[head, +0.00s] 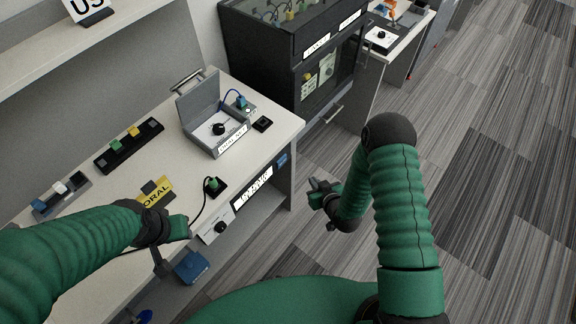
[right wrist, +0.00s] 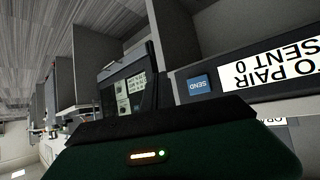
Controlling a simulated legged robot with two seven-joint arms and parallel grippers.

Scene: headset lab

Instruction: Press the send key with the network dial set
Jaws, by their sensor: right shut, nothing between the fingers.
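The send key is a blue square button (right wrist: 199,85) marked SEND in the right wrist view. In the head view it is the small blue patch (head: 282,160) on the bench's front face. A black dial (head: 218,129) sits in an open grey case with a label on its front; I cannot read the label or the dial's setting. My right gripper (head: 318,188) is shut and empty, in front of the bench to the right of the send key and apart from it. My left gripper (head: 180,228) hangs over the bench's front edge; its jaws are unclear.
A lit display (head: 253,188) on the bench front reads upside down in the right wrist view, "TO PAIR, SENT 0" (right wrist: 280,72). Another dial (head: 220,228) sits on a white panel. A green plug (head: 212,184) stands on the bench. A dark cabinet (head: 262,60) stands behind right; floor at right is clear.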

